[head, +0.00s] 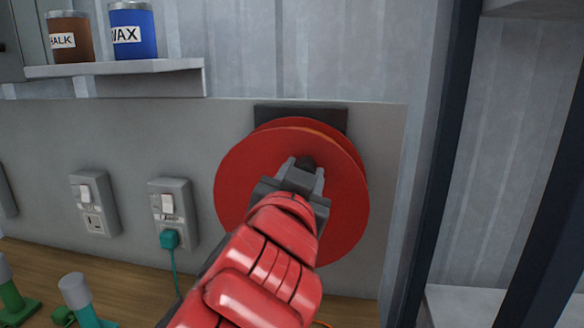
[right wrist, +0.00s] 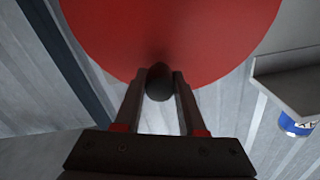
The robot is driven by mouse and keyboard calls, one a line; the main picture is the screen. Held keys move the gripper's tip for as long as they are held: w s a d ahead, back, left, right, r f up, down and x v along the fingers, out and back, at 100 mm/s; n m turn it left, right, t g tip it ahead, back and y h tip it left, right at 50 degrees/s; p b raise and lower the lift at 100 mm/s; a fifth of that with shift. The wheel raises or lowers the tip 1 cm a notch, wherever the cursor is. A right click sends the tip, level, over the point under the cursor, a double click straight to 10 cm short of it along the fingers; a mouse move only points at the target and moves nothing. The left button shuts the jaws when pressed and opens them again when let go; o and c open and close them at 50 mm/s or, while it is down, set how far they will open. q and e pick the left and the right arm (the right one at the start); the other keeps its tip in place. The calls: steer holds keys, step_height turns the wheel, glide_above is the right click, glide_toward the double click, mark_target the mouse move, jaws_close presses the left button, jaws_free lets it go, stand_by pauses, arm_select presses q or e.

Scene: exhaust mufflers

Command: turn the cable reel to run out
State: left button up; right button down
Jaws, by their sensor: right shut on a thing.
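The cable reel (head: 240,190) is a red disc mounted on a dark plate on the grey wall, right of centre in the head view. Its red face also fills the top of the right wrist view (right wrist: 170,30). A dark knob (right wrist: 159,82) stands out from the face. My right gripper (head: 306,170) is shut on this knob, with one finger on each side of it in the right wrist view (right wrist: 161,90). The gripper and red forearm hide part of the reel's lower face. My left gripper is not in view.
Two wall sockets (head: 95,203) are to the left; the nearer one (head: 174,212) holds a teal plug (head: 170,240). A shelf (head: 120,68) carries a brown can (head: 70,38) and a blue can (head: 133,32). A dark post (head: 450,170) stands to the right. Green objects sit on the wooden bench (head: 130,285).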

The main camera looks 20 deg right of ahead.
steer(key=shift+s+d+f+m, duration=0.1)
steer(key=shift+s+d+m, duration=0.05)
steer(key=shift+d+m, duration=0.15)
steer(key=c, duration=0.5)
jaws_free()
steer(key=shift+a, duration=0.15)
